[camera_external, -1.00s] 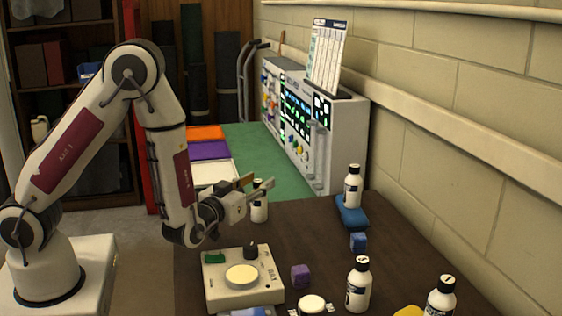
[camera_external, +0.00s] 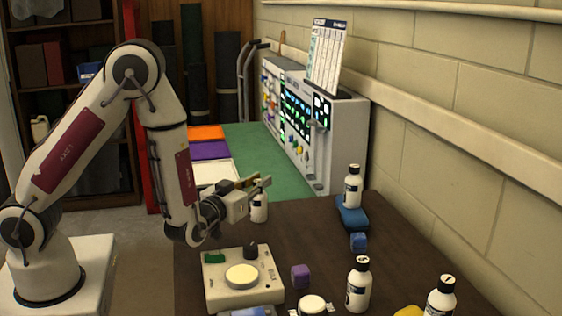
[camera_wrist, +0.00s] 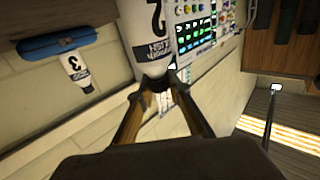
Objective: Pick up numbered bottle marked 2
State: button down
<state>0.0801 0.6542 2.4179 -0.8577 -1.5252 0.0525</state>
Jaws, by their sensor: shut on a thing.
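The bottle marked 2 (camera_wrist: 150,30) is white with a black cap and fills the top middle of the wrist view, its number facing the camera. In the external view the bottle (camera_external: 260,209) stands at the table's far left, its upper part partly hidden by my fingers. My gripper (camera_external: 263,181) reaches over to its top. In the wrist view my gripper (camera_wrist: 155,84) has its two fingers shut on the bottle's cap end.
A bottle marked 3 (camera_wrist: 75,70) is on a blue pad (camera_external: 351,216). Two more white bottles (camera_external: 358,285) (camera_external: 440,299) stand at the front right. A control box (camera_external: 215,291) and a purple block (camera_external: 300,276) sit near my arm.

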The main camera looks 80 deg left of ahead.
jog(key=shift+r, duration=0.2)
jog(key=shift+r, duration=4.85)
